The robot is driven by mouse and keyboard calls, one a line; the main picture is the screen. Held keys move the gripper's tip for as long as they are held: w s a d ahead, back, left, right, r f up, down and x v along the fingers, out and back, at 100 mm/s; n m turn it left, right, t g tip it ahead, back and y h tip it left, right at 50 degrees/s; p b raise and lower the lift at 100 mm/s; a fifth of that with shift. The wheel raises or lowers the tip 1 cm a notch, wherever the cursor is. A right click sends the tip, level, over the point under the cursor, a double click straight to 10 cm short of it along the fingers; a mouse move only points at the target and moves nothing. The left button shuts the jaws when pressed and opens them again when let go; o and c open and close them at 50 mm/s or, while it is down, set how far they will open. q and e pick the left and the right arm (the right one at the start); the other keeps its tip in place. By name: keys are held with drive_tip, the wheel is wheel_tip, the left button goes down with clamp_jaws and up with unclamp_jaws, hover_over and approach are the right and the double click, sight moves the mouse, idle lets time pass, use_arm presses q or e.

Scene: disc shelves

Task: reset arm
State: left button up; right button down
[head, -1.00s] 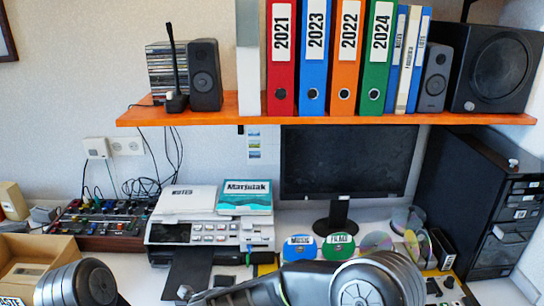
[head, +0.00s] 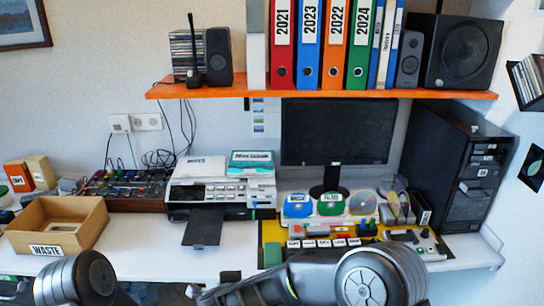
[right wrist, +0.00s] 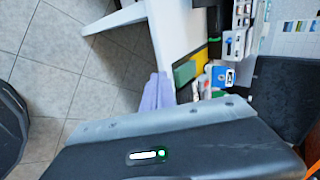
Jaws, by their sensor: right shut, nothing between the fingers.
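My right arm (head: 365,280) comes in at the lower right of the head view, its forearm reaching left along the bottom edge. Its gripper cannot be made out there. In the right wrist view, the dark gripper body fills the lower part. Two pale lilac fingers (right wrist: 155,93) project from it, close together, with nothing between them. They appear over the floor beside the white desk edge. My left arm (head: 75,280) shows only as a rounded dark joint at the lower left of the head view. Its gripper is out of frame.
The white desk (head: 140,262) holds a WASTE box (head: 85,225), a printer (head: 215,187), a monitor (head: 335,130), a blue disc (head: 298,205), a green disc (head: 330,204) and a black computer tower (head: 455,160). An orange shelf (head: 300,93) hangs above. Tiled floor (right wrist: 70,60) is clear in the wrist view.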

drive_tip(key=s+d+f+n+g+y, duration=0.1)
drive_tip(key=s+d+f+n, duration=0.25)
drive_tip(key=d+f, duration=0.3)
drive_tip(key=s+d+f+n+g+y, duration=0.1)
drive_tip(key=s+d+f+n+g, duration=0.15)
drive_tip(key=d+f+n, duration=0.4)
use_arm(q)
drive_tip(key=shift+w+f, duration=0.1)
drive_tip(key=shift+w, duration=0.15)
use_arm(e)
drive_tip(key=s+d+f+n+g+y, duration=0.1)
drive_tip(key=s+f+n, duration=0.1)
drive_tip(key=s, duration=0.6)
drive_tip(key=s+d+f+n+g, duration=0.1)
drive_tip(key=s+f+n+g, duration=0.1)
drive_tip(key=s, duration=0.6)
drive_tip(key=s+d+f+n+g+y, duration=0.1)
drive_tip(key=s+f, duration=0.3)
drive_tip(key=s, duration=0.4)
drive_tip(key=shift+d+f+n+g+y, duration=0.3)
drive_tip(key=shift+d+f+n+g, duration=0.1)
drive_tip(key=shift+g, duration=0.15)
